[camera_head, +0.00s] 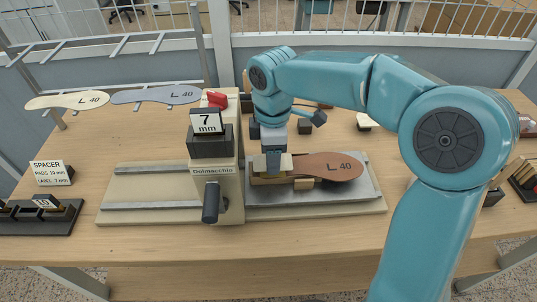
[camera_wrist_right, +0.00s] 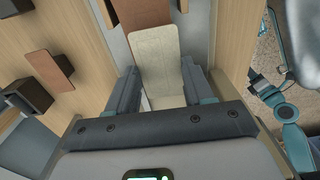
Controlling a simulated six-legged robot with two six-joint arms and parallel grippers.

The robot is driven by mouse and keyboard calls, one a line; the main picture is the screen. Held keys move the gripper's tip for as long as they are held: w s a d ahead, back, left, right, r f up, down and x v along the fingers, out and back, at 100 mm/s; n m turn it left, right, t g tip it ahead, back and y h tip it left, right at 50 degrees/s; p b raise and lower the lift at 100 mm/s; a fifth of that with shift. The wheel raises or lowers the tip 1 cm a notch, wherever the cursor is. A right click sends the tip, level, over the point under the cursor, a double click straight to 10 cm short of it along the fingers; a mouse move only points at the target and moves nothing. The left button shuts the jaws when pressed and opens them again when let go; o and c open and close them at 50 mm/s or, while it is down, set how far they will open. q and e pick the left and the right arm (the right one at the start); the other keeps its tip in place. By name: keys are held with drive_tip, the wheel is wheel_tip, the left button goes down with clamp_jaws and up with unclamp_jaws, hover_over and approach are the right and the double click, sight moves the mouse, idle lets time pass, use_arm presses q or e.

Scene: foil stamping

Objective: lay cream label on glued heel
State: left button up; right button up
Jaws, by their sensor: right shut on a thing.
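The brown insole marked L 40 (camera_head: 335,168) lies on the bed of the stamping machine (camera_head: 217,165), its forefoot to the right. Its heel end is mostly hidden by my right gripper in the head view. My right gripper (camera_head: 273,170) points down over that heel end. In the right wrist view the cream label (camera_wrist_right: 155,50) shows between the fingers of my right gripper (camera_wrist_right: 160,88), which is shut on it. The label overlaps the brown insole (camera_wrist_right: 142,12) in that view; whether it touches the insole I cannot tell. My left gripper is not in view.
A 7 mm sign (camera_head: 207,122) stands on the machine, with a dark lever (camera_head: 211,203) at its front. A cream insole (camera_head: 67,100) and a grey one (camera_head: 157,94) are at the back left. A spacer sign (camera_head: 51,172) stands left. The table front is clear.

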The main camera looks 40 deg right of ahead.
drive_tip(key=shift+w, duration=0.1)
drive_tip(key=shift+r, duration=0.1)
drive_tip(key=shift+p, duration=0.3)
drive_tip(key=shift+f+b, duration=0.3)
drive_tip(key=shift+f, duration=0.1)
drive_tip(key=shift+f+b, duration=0.35)
drive_tip(key=shift+f, duration=0.2)
drive_tip(key=shift+f, duration=0.15)
idle(0.7)
